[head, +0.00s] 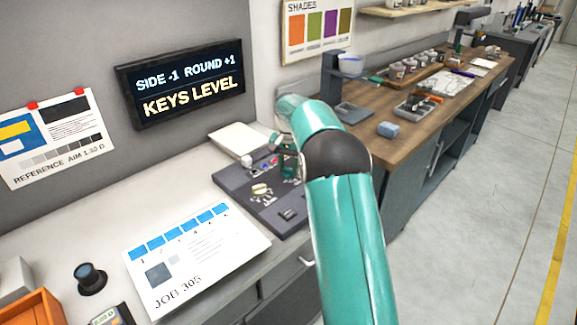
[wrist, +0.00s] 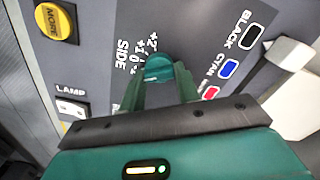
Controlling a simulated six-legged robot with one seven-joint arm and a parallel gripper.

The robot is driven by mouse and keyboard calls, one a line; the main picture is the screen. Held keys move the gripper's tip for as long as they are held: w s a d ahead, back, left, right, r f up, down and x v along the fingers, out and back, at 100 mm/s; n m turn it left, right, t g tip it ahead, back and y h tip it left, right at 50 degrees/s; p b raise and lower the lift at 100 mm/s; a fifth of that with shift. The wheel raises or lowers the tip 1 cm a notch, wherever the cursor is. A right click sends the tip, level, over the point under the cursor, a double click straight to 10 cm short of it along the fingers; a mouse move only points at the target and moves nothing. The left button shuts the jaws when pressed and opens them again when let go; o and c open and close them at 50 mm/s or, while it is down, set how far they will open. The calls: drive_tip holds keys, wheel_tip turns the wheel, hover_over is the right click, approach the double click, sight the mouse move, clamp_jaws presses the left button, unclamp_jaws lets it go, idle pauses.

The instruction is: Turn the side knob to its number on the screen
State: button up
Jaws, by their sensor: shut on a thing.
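The dark screen (head: 190,82) on the wall reads "SIDE -1 ROUND +1" and "KEYS LEVEL". The grey control panel (head: 236,181) lies on the bench below it. In the wrist view the round teal side knob (wrist: 158,68) sits beside the word SIDE and a printed scale with +2, +1 and 0 showing; the scale's lower end is hidden. My gripper (wrist: 158,84) is shut on this knob, one finger on each side. I cannot tell which number the knob points to. In the head view my arm hides most of the gripper and the knob.
A yellow MORE button (wrist: 56,22) and a white LAMP switch (wrist: 71,108) are to the left on the panel. BLACK, CYAN and red marks are to the right, near a pale grey pointed part (wrist: 289,53). A JOB 305 sheet (head: 196,262) lies on the bench.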

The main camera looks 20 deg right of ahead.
drive_tip(key=o, duration=1)
drive_tip(key=shift+r, duration=0.1)
wheel_tip(320, 180, up, 14)
drive_tip(key=shift+f, duration=0.15)
